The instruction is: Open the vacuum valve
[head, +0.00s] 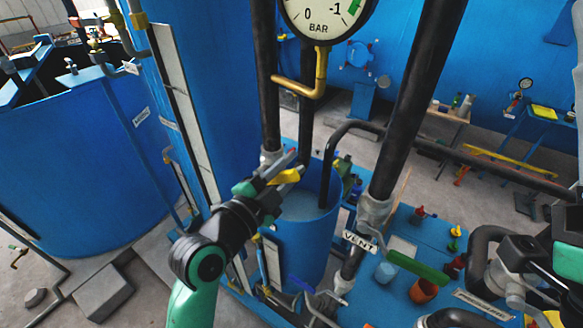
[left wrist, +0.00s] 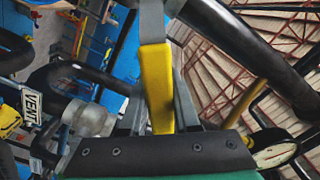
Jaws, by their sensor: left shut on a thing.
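The yellow handle of the vacuum valve (head: 287,177) shows in the middle of the head view, beside a black vertical pipe. My left gripper (head: 281,172) is shut on this handle. In the left wrist view the yellow handle (left wrist: 157,88) stands between the two grey fingers of my left gripper (left wrist: 160,112), with a grey metal strip running on from its top. The valve body is mostly hidden behind the gripper. A black and green part of my right arm shows at the right edge of the head view; its fingers cannot be made out clearly.
A pressure gauge (head: 324,14) hangs above on a brass pipe. Thick black pipes (head: 412,100) cross the space to the right. A green lever (head: 418,266) sits near the VENT label (head: 360,242). A large blue tank (head: 80,170) stands left. An orange cup (head: 424,290) is on the blue bench.

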